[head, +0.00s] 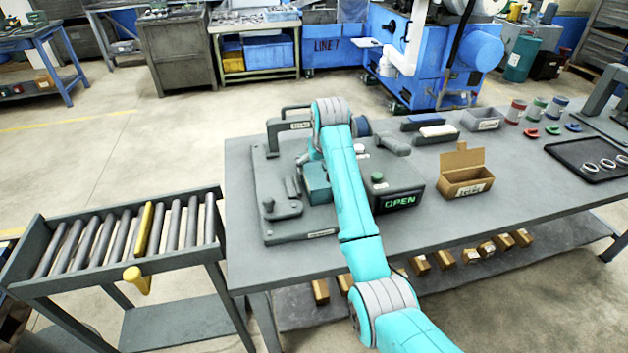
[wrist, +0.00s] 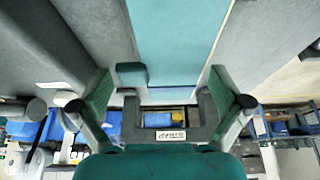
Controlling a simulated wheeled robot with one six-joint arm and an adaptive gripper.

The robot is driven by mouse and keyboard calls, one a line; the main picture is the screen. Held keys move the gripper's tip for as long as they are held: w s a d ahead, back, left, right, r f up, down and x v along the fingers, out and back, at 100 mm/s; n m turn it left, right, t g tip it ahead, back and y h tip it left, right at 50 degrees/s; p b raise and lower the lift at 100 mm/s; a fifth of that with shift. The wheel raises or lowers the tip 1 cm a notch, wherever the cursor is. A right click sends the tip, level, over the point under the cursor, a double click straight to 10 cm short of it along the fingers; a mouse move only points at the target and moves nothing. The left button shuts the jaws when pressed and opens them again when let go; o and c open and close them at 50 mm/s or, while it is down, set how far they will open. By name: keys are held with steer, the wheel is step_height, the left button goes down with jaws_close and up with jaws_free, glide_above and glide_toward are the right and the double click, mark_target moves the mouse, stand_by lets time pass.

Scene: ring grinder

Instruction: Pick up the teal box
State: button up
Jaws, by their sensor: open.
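The teal box (head: 317,183) sits on the grey fixture plate (head: 270,228) on the workbench, left of the dark box marked OPEN; my arm partly covers its right side in the head view. In the wrist view a broad teal face (wrist: 180,40), apparently the box, fills the upper middle, with a small teal block at its lower left corner. My gripper (wrist: 160,76) is open, with one finger on each side of the teal face and clear gaps showing. In the head view my gripper is mostly hidden by the arm above the box.
A grey bracket (head: 272,136) stands behind the box, and the OPEN unit (head: 400,198) is close on its right. An open cardboard carton (head: 466,180) stands farther right. A roller conveyor (head: 120,240) is at left. The bench front right is clear.

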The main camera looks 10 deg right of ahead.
steer(key=shift+x, duration=0.9)
steer(key=c, duration=0.9)
steer(key=shift+o, duration=0.2)
